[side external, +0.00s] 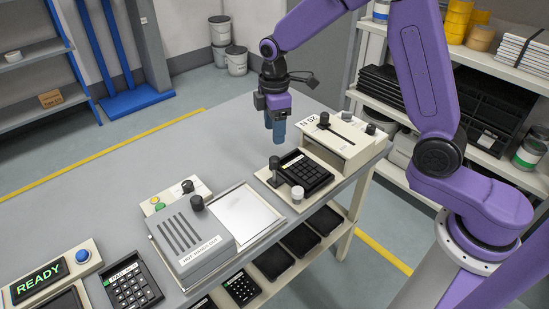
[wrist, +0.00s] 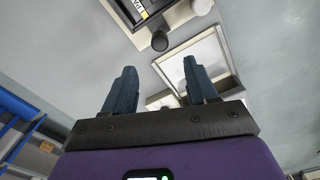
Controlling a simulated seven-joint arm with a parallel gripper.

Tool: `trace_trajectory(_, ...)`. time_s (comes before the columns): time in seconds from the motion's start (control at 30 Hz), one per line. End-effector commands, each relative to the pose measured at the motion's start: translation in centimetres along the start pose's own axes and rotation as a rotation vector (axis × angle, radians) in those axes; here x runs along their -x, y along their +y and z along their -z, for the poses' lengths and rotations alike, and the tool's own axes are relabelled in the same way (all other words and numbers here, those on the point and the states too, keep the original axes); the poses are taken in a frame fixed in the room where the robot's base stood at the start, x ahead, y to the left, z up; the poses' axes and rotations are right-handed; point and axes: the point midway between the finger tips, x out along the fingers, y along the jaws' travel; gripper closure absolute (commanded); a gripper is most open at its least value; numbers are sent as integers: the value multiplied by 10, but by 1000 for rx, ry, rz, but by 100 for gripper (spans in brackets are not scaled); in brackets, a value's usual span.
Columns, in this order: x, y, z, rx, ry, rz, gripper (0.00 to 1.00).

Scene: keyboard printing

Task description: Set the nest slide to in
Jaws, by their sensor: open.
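The nest holds a dark keypad (side external: 307,172) on a cream base (side external: 270,179) in the middle of the table. A dark upright knob (side external: 275,165) stands at the nest's left side, and a white round knob (side external: 297,193) is at its front corner. I cannot tell for sure which one is the slide's handle. My gripper (side external: 277,138) is open and empty, above and behind the nest, apart from it. In the wrist view, both fingers (wrist: 160,65) are spread; a dark knob (wrist: 160,41) and part of the keypad (wrist: 145,8) show beyond them.
A cream printer box (side external: 342,138) marked "N 02" with a slotted top stands right behind the nest. A grey vented hot unit (side external: 190,240) and a bright plate (side external: 242,215) stand to the left. A "READY" display (side external: 40,280) is at far left. The rear left tabletop is clear.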

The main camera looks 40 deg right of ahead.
Motion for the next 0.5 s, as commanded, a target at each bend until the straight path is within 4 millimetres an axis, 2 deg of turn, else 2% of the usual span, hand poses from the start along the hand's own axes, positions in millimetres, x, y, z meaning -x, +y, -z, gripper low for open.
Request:
trace_trajectory(0.2,-43,-1,-1,0,-4,5,43)
trace_trajectory(0.5,-90,0,0,-1,-2,3,43)
